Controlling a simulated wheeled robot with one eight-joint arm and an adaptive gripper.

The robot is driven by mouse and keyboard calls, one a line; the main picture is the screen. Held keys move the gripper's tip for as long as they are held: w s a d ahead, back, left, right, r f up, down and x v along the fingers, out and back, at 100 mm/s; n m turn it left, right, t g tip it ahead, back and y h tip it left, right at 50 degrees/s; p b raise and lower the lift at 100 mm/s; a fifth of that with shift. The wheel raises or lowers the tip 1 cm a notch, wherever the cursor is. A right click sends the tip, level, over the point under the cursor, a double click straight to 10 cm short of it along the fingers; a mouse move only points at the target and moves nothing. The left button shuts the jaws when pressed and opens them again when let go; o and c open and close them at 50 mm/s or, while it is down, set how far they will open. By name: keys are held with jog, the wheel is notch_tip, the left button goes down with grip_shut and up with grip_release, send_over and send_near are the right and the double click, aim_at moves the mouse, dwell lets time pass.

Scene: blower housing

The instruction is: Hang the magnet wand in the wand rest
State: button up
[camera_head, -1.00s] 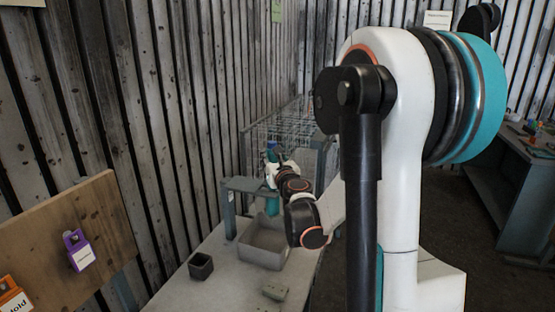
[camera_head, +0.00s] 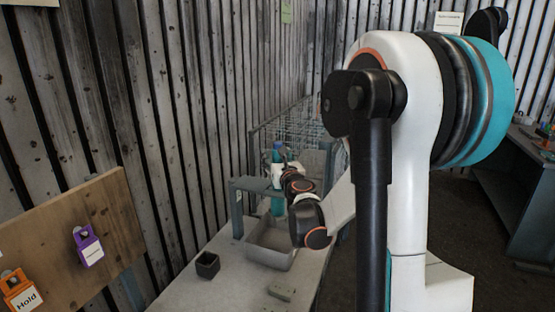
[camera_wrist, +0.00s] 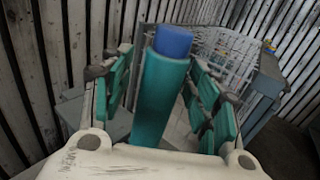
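The magnet wand is a teal cylinder with a blue end. In the wrist view the wand (camera_wrist: 160,95) stands between the fingers of my gripper (camera_wrist: 165,85), with a visible gap to the pads on the right. My gripper looks open around it. In the head view the wand's blue and teal upper part (camera_head: 277,155) shows above a grey raised stand, which appears to be the wand rest (camera_head: 248,184). A teal length shows below the stand's top. My gripper (camera_head: 280,174) is at the stand, partly hidden by my wrist. How the wand seats in the rest is hidden.
A grey open tray (camera_head: 270,257) is below the stand on the pale table (camera_head: 222,285). A small dark box (camera_head: 207,264) and a greenish-grey block (camera_head: 282,290) lie nearby. A wire rack (camera_head: 290,130) stands behind. A wooden board (camera_head: 115,220) with purple and orange tags is at left.

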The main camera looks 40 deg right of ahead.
jog(key=v, duration=1.2)
